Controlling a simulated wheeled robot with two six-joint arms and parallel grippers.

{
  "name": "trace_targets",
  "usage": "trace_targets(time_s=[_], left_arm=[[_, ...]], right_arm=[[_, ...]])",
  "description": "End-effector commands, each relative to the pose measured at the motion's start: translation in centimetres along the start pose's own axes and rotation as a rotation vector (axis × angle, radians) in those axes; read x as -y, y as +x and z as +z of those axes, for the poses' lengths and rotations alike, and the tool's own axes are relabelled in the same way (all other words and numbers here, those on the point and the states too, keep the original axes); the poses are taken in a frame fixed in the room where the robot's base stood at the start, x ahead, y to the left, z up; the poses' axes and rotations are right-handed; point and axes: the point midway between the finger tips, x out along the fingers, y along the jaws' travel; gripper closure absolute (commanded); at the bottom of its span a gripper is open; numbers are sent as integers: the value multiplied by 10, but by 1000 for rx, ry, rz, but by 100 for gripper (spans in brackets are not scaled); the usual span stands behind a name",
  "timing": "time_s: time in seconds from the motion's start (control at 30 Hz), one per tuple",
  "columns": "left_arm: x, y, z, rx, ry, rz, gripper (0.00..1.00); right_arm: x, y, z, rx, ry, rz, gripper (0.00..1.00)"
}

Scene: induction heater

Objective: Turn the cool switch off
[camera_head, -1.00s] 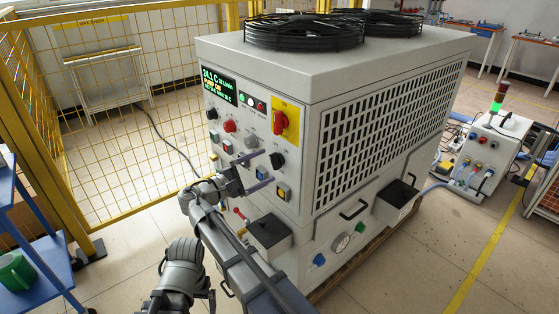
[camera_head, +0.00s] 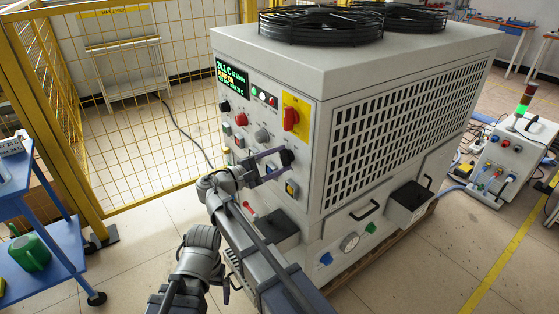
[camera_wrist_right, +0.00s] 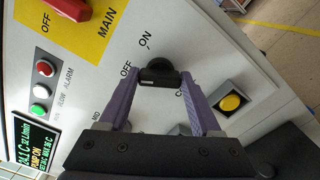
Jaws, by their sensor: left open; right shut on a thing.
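The cool switch is a black rotary knob (camera_head: 288,157) on the front panel of the large grey machine. In the right wrist view the knob (camera_wrist_right: 159,66) has OFF printed at its left and ON above it. Its lower label is partly hidden by a purple finger, with "CO" showing. My right gripper (camera_wrist_right: 160,80) is shut on the knob, one finger on each side of its grip bar. In the head view my right gripper (camera_head: 280,162) reaches the panel from the lower left. My left gripper (camera_head: 227,288) is low in the picture, away from the panel, its fingers small and dark.
A red main switch (camera_head: 291,118) on a yellow plate sits above the knob, and a yellow button (camera_wrist_right: 231,102) is near it. A display (camera_head: 231,77) is at upper left. A yellow fence (camera_head: 140,130) stands left.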

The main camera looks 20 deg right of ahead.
Motion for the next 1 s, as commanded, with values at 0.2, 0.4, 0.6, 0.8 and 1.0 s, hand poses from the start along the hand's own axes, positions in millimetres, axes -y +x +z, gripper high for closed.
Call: trace_targets(time_s=[0.2,0.4,0.6,0.8,1.0], left_arm=[[0,0,0,0,0,0,5],[0,0,0,0,0,0,5],[0,1,0,0,0,0,5],[0,1,0,0,0,0,5],[0,1,0,0,0,0,5]], right_arm=[[0,0,0,0,0,-1,84],[1,0,0,0,31,-2,91],[1,0,0,0,218,-2,91],[1,0,0,0,343,-2,91],[1,0,0,0,358,-2,91]])
